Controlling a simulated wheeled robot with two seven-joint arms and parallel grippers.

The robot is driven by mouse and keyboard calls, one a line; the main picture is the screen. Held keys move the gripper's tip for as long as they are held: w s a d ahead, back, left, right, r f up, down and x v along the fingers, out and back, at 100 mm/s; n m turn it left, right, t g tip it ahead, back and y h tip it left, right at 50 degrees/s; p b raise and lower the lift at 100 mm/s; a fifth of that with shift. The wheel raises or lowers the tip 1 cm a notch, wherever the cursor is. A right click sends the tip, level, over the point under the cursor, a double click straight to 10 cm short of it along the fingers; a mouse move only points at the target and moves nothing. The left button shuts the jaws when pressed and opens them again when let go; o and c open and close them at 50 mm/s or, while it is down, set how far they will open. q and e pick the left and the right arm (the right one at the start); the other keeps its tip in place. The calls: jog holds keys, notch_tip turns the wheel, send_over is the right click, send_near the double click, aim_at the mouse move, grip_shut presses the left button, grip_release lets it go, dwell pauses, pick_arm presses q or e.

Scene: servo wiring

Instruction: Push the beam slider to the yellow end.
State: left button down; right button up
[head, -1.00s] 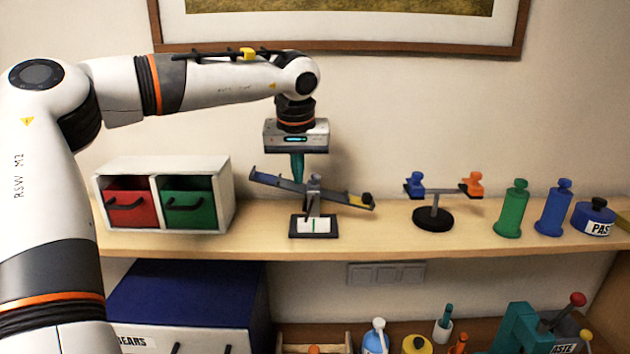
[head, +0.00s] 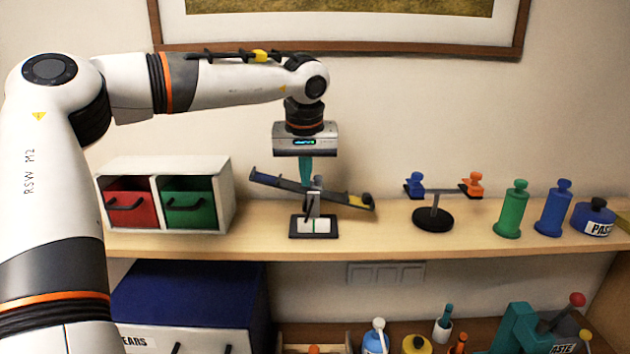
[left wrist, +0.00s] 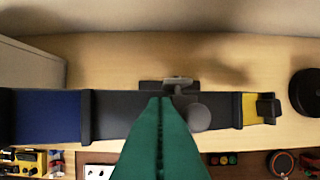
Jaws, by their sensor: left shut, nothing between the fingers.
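The beam (head: 283,183) is tilted on its stand (head: 313,227), blue end high at left and yellow end low at right. A dark block (head: 367,200) sits at the yellow end; it also shows in the left wrist view (left wrist: 268,108). A grey round knob (left wrist: 198,117) is near the beam's middle, beside my fingertips. I cannot tell for certain which of these is the slider. My left gripper (head: 305,182) points down, shut and empty, at the beam just left of the post. Its teal fingers (left wrist: 160,140) hide part of the beam; contact is unclear. My right gripper is not in view.
On the shelf (head: 265,244) stand a drawer box (head: 228,195) at left, a small balance (head: 434,217), a green bottle (head: 512,210), a blue bottle (head: 553,210) and a paste jar (head: 593,220) at right. The wall is behind.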

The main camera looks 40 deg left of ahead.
aim_at(322, 178)
pick_arm(q)
jog(key=shift+w+d+f, duration=0.3)
jog(key=shift+w+d, duration=0.3)
jog(key=shift+d, duration=0.1)
jog(key=shift+w+d+f, duration=0.25)
jog(key=shift+w+d, duration=0.3)
jog(key=shift+d, duration=0.15)
dwell(1.2)
jog(key=shift+p, duration=0.3)
jog(key=shift+s+a+r+p, duration=0.1)
jog(key=shift+a+r+p, duration=0.05)
jog(key=shift+r+p, duration=0.95)
jog(key=shift+r, duration=0.25)
jog(key=shift+s+a+r, duration=0.15)
jog(key=shift+r, duration=0.8)
jog(key=shift+s+a+r, duration=0.1)
jog(key=shift+r, duration=0.8)
